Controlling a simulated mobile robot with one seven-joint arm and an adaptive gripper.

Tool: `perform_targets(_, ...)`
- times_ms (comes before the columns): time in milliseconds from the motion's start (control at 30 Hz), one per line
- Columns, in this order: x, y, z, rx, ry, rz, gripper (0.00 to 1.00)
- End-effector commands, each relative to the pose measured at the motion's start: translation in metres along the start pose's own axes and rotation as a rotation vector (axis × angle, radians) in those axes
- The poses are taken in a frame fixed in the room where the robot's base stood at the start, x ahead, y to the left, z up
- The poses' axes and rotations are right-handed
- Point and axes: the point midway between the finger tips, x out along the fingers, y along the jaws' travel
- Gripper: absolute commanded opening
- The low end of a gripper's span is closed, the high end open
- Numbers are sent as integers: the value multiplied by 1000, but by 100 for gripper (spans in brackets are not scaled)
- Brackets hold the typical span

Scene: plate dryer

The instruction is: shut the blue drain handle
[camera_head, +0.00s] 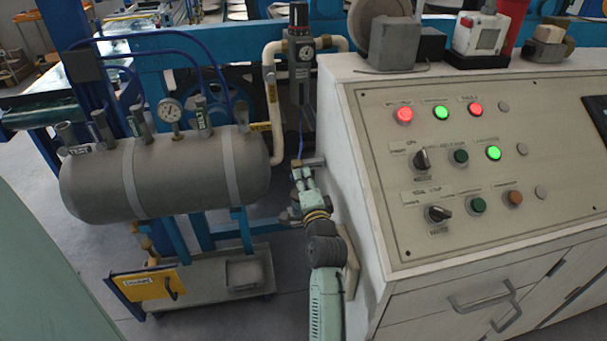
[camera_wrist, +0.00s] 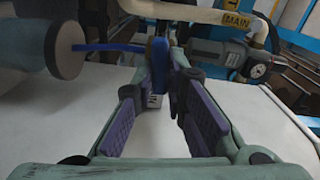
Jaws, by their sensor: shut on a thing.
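The blue drain handle (camera_wrist: 156,49) shows in the wrist view as a small upright blue piece at the fingertips. My gripper (camera_wrist: 167,66), with purple pads, is shut on it; the fingers hide part of the handle. In the head view my gripper (camera_head: 301,173) is beside the left side of the control cabinet, below the filter-regulator unit (camera_head: 302,65). The handle cannot be made out there.
The control cabinet (camera_head: 365,200) stands close on the right of my arm. A grey air tank (camera_head: 185,175) with a gauge (camera_head: 169,110) is to the left. A pale pipe (camera_head: 271,95) runs beside the regulator. A thin blue hose (camera_wrist: 105,47) crosses near the handle.

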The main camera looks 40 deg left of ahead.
Motion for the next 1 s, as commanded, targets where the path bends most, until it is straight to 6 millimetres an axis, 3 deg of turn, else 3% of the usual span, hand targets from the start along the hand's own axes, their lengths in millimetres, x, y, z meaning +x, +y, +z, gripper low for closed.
perform_targets(400, 1, -4, 0, 154, -1, -8, 0)
perform_targets(900, 1, -4, 1, 170, -2, -10, 0)
perform_targets(933, 1, -4, 1, 170, -2, -10, 14)
perform_targets(1000, 1, -4, 1, 170, -2, -11, 19)
